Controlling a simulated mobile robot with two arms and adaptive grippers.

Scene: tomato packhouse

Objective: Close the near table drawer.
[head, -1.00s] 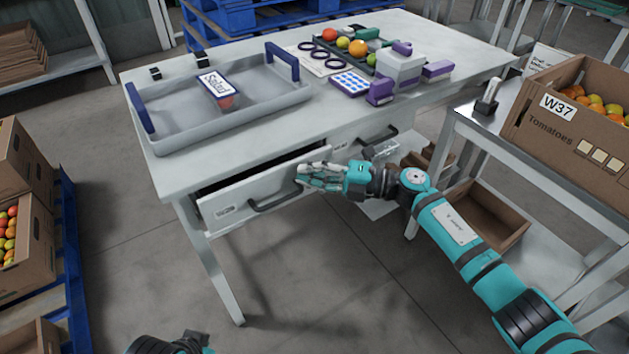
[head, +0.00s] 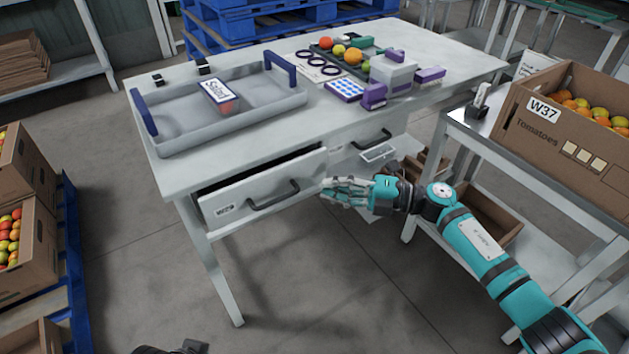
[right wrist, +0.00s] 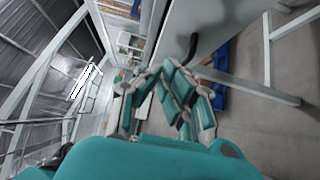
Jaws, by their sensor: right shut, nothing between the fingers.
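The near table drawer (head: 231,205) has a pale front with a dark bar handle (head: 273,196) and a W29 label. It stands partly open, with a dark gap showing above its front under the tabletop. My right gripper (head: 328,187) is shut and empty, just right of the drawer front's right end, apart from the handle. In the right wrist view its teal fingers (right wrist: 165,90) show, with a dark handle beyond them. Of my left arm only a dark piece (head: 185,347) shows at the bottom edge; its fingers cannot be made out.
The table (head: 240,150) bears a grey tray (head: 180,140) with blue handles, plus purple-and-white boxes. A second drawer handle (head: 371,139) is farther right. A steel stand (head: 500,150) with a tomato carton (head: 535,130) is at right. The floor before the drawer is clear.

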